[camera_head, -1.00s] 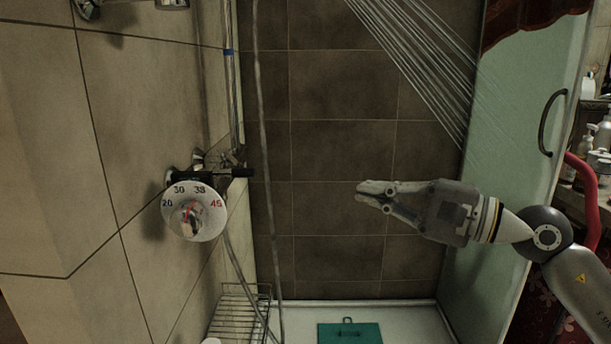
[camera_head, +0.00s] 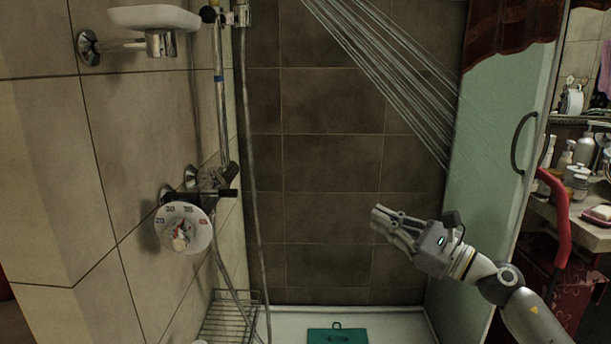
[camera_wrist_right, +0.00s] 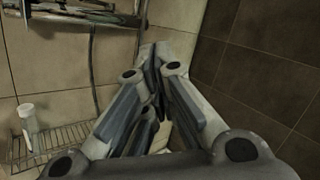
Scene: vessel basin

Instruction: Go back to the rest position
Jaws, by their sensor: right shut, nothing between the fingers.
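My right gripper (camera_head: 384,222) is in the head view, right of the middle, in front of the dark tiled wall. It is shut and empty, pointing left, apart from everything around it. In the right wrist view its closed fingers (camera_wrist_right: 155,75) fill the middle. The shower tap with its round white temperature dial (camera_head: 183,228) is on the left wall, well to the left of the gripper. My left gripper does not show in either view.
Water streams (camera_head: 385,70) fall from the top. A glass door (camera_head: 490,150) with a dark handle stands on the right. A wire rack (camera_head: 228,318) is low on the left, and a green board (camera_head: 337,336) lies on the shower floor. A shelf with bottles (camera_head: 572,165) stands at far right.

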